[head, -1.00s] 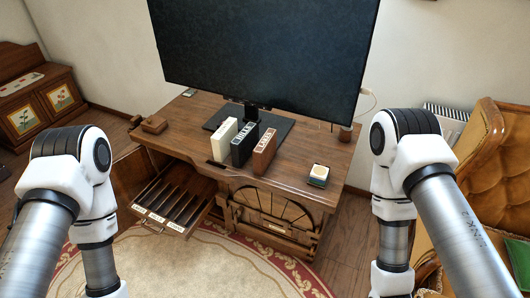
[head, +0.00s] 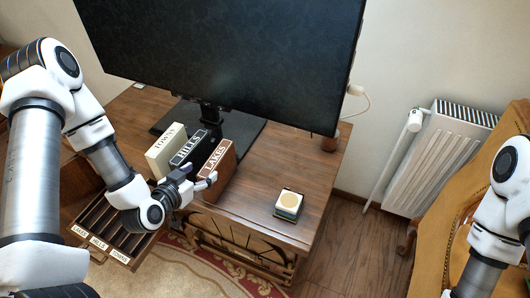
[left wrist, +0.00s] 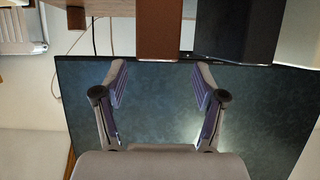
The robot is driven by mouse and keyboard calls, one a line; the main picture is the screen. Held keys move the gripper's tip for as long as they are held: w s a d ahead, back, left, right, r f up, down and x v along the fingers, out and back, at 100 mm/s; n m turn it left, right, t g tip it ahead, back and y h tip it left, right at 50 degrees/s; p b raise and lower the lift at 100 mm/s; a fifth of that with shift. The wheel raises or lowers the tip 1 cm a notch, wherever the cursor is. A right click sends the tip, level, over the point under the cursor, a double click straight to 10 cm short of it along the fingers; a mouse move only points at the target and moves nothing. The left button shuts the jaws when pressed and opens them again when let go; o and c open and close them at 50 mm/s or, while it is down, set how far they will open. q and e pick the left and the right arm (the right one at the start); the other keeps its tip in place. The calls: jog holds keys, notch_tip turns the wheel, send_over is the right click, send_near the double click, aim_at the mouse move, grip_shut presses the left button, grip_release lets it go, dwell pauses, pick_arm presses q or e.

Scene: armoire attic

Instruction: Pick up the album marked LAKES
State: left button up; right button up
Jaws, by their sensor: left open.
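The brown album marked LAKES (head: 216,172) stands upright on the wooden desk (head: 255,190), the rightmost of three albums. The black HILLS album (head: 190,150) and the cream TOWNS album (head: 165,150) stand to its left. My left gripper (head: 200,180) is open at the near end of the LAKES album. In the left wrist view, the brown album (left wrist: 159,30) lines up with the gap between the open fingers (left wrist: 160,78), just beyond the tips. Its label is not visible there. My right gripper is out of view.
A slotted drawer (head: 118,256) with LAKES, HILLS and TOWNS labels is pulled out below my left arm. A small stack with a pale top (head: 289,202) sits right of the albums. A large dark monitor (head: 225,55) stands behind them. A radiator (head: 440,155) is at right.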

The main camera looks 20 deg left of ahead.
aim_at(213, 161)
pick_arm(q)
jog(key=shift+w, duration=0.9)
jog(key=x, duration=0.3)
jog(key=b+x, duration=0.1)
jog(key=x, duration=0.1)
jog(key=shift+w+d+f, duration=0.1)
jog(key=shift+w+d, duration=0.15)
jog(key=shift+w, duration=0.1)
jog(key=shift+s, duration=0.15)
grip_shut()
